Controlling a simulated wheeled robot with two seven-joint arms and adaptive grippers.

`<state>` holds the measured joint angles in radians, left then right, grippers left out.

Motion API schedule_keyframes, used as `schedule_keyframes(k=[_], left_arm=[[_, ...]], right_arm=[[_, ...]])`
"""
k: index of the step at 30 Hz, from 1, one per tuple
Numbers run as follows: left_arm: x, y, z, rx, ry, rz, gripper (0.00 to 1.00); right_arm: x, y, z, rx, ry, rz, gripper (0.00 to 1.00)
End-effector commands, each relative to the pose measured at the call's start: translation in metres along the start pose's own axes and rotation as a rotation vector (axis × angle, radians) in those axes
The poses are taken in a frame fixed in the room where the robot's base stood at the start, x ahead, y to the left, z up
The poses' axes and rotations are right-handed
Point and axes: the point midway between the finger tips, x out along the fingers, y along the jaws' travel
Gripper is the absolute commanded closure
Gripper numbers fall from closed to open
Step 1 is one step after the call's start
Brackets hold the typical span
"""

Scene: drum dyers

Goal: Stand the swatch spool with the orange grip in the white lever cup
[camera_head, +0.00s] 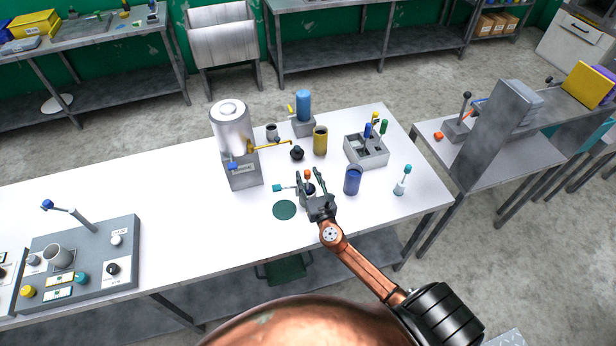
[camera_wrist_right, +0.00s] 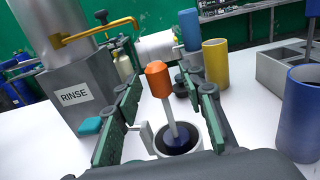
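The spool with the orange grip (camera_head: 308,174) is upright with a slight tilt. In the right wrist view its orange grip (camera_wrist_right: 157,79) tops a pale shaft that runs down into the dark opening of a white-rimmed cup (camera_wrist_right: 199,146). A white lever arm sticks out at this cup's left; a teal paddle (camera_head: 278,188) shows on that side. My right gripper (camera_head: 312,188) is around the spool, its fingers apart on both sides, with gaps to the grip. The fingers hide much of the cup in the head view. My left gripper is not in view.
The rinse tank (camera_head: 232,140) with its brass tap stands behind left. A dark blue cup (camera_head: 352,180), a yellow cup (camera_head: 320,141) and a grey rack (camera_head: 366,158) stand nearby. A white piece with a teal top (camera_head: 400,188) is at right. A green disc (camera_head: 284,210) lies in front.

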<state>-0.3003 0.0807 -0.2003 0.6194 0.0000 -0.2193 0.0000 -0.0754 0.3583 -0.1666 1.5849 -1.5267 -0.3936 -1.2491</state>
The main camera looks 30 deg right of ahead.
Motion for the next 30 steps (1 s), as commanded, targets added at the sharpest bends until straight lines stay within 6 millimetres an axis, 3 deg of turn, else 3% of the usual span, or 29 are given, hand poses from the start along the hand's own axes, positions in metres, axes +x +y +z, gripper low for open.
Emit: schedule_keyframes(k=[5,15,21,30], left_arm=[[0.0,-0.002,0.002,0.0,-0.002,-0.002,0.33],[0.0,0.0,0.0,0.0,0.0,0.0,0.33],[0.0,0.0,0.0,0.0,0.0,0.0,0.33],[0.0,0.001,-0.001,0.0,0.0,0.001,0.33]], right_arm=[[-0.011,0.0,-0.001,0.0,0.002,0.0,0.63],[-0.079,0.0,-0.001,-0.001,0.002,0.0,0.63],[-0.109,0.0,-0.001,-0.001,0.001,0.0,0.63],[-0.12,0.0,0.0,0.0,-0.001,0.0,0.63]])
